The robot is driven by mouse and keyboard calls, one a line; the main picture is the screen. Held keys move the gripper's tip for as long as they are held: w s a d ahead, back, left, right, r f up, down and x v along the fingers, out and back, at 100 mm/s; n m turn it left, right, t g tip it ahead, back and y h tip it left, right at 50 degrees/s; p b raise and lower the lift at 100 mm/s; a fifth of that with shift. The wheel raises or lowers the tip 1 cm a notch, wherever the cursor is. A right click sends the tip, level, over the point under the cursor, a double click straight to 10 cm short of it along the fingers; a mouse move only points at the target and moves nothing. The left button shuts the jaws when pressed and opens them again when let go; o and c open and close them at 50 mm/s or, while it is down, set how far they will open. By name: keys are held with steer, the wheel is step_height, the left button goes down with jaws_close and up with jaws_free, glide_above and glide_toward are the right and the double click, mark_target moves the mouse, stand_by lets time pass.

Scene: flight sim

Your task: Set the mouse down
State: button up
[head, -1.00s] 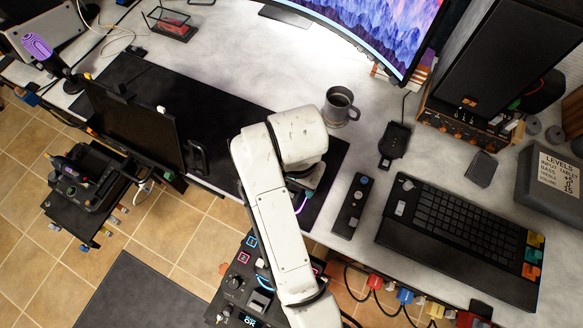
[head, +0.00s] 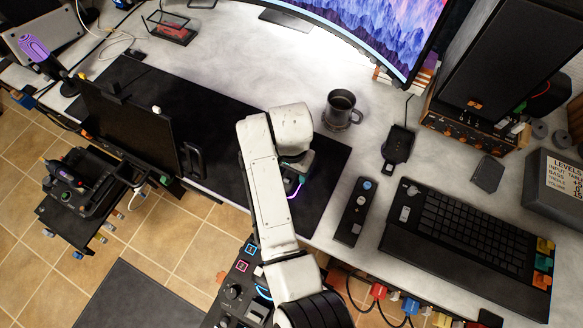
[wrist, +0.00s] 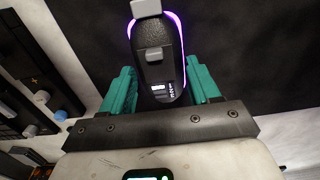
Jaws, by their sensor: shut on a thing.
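The mouse (wrist: 160,72) is black with a purple light strip and grey buttons or wheel on top. My gripper (wrist: 160,88) has teal fingers on both sides of it and is shut on it. In the head view my gripper (head: 298,172) is over the right part of the black desk mat (head: 225,112), and my arm hides most of the mouse; a purple glow shows below the fingers. The mat also fills the background of the wrist view (wrist: 255,65). I cannot tell whether the mouse touches the mat.
A dark mug (head: 340,108) stands just beyond the mat. A small black control strip (head: 355,210) and a keyboard (head: 460,235) lie to the right. A black upright panel (head: 130,125) stands at the mat's left front. The mat's middle is clear.

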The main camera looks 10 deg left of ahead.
mark_target(291, 173)
steer(key=shift+f, duration=0.15)
steer(key=shift+f, duration=0.1)
steer(key=o, duration=1.1)
step_height(291, 173, up, 12)
steer(key=shift+b, duration=0.4)
